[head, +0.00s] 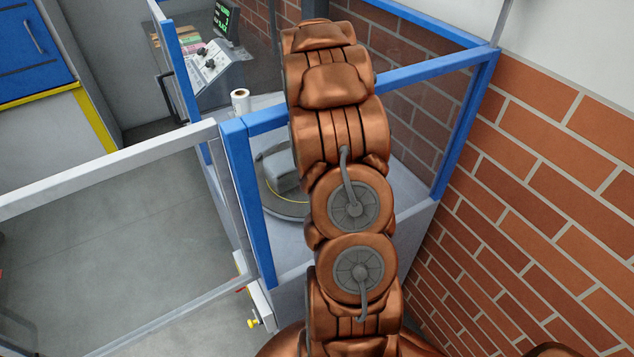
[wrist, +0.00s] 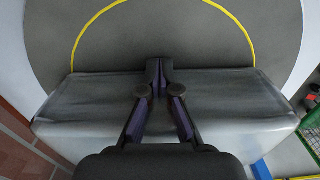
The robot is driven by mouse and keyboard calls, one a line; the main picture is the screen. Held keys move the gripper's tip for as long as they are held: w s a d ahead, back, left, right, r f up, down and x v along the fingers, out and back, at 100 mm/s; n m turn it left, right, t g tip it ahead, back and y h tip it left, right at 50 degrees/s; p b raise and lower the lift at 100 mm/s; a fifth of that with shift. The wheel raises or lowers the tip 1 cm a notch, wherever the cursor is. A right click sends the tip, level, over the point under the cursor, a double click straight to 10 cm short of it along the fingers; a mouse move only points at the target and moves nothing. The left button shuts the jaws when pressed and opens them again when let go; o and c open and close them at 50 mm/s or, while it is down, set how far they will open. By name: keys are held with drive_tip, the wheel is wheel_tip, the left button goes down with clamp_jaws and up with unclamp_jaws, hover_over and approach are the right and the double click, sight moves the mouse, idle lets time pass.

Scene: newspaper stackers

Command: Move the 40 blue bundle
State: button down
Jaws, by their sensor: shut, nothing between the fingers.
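A grey bundle with a shiny wrapped look (wrist: 235,100) lies on a round grey turntable (wrist: 110,35) with a yellow ring line. No blue or number 40 shows on it. In the head view the bundle (head: 283,171) and turntable (head: 282,207) are partly hidden behind my arm and the blue-framed glass. My gripper (wrist: 159,66) is shut and empty in the wrist view. Its fingers are over the bundle, with the tips near its far edge. Whether they touch it I cannot tell. In the head view my gripper is hidden.
A blue-framed glass fence (head: 240,175) surrounds the turntable, with a brick wall (head: 540,200) on the right. A white roll (head: 240,101) and a control panel with a screen (head: 226,22) stand behind. A green crate (wrist: 311,125) shows at the right in the wrist view.

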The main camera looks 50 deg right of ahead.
drive_tip(key=shift+w, duration=0.1)
idle(0.3)
wheel_tip(320, 180, up, 10)
idle(0.6)
drive_tip(key=shift+r, duration=0.1)
